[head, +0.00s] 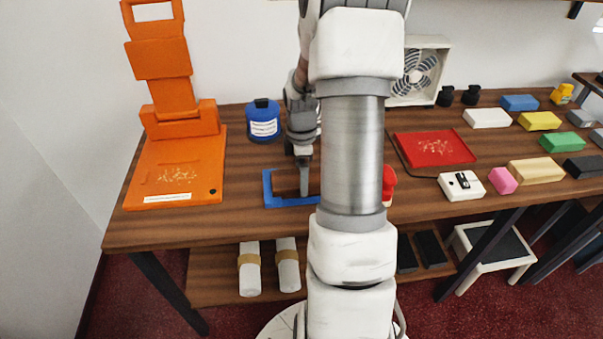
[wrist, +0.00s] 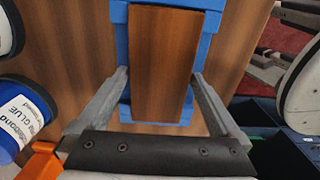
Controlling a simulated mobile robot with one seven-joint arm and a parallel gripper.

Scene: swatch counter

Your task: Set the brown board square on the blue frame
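The brown board (wrist: 163,65) shows in the wrist view between the two fingers of my gripper (wrist: 161,72), long side running away from the palm. The fingertips meet its two side edges, and the gripper looks shut on it. The blue frame (wrist: 155,128) lies beneath, with blue showing past the board on all sides; the board looks roughly in line with it. In the head view, my gripper (head: 303,190) points down over the frame (head: 290,202). The board (head: 285,180) covers most of the frame's far side. Whether it touches the frame is not clear.
An orange stand (head: 180,170) is at left, a blue glue bottle (head: 264,122) behind the frame. Bare counter (head: 240,190) lies left of the frame.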

